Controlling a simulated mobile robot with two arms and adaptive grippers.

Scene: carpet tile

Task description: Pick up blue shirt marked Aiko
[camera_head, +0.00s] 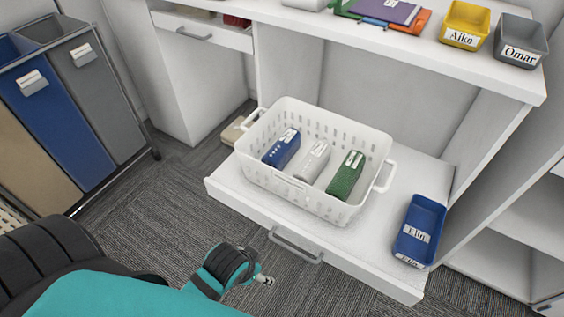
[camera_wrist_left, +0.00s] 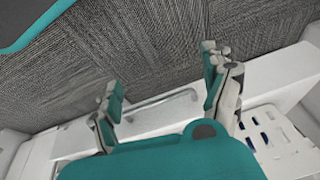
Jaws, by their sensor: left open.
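A white slotted basket (camera_head: 262,184) stands on the pulled-out white drawer (camera_head: 235,196). In it lie a folded blue shirt (camera_head: 281,149) at the left, a light grey one (camera_head: 312,160) in the middle and a green one (camera_head: 346,176) at the right. Each has a white label too small to read. My left gripper (camera_head: 264,281) is over the carpet in front of the drawer, apart from the basket. In the left wrist view its two fingers (camera_wrist_left: 161,75) are spread with nothing between them, and the basket (camera_wrist_left: 275,148) shows at the lower right.
A blue bin (camera_head: 419,232) with a partly readable label stands on the drawer's right. A yellow bin marked Aiko (camera_head: 464,26) and a grey bin marked Omar (camera_head: 520,42) stand on the counter. Tall hampers (camera_head: 66,105) stand at the left. The drawer handle (camera_head: 296,247) juts forward.

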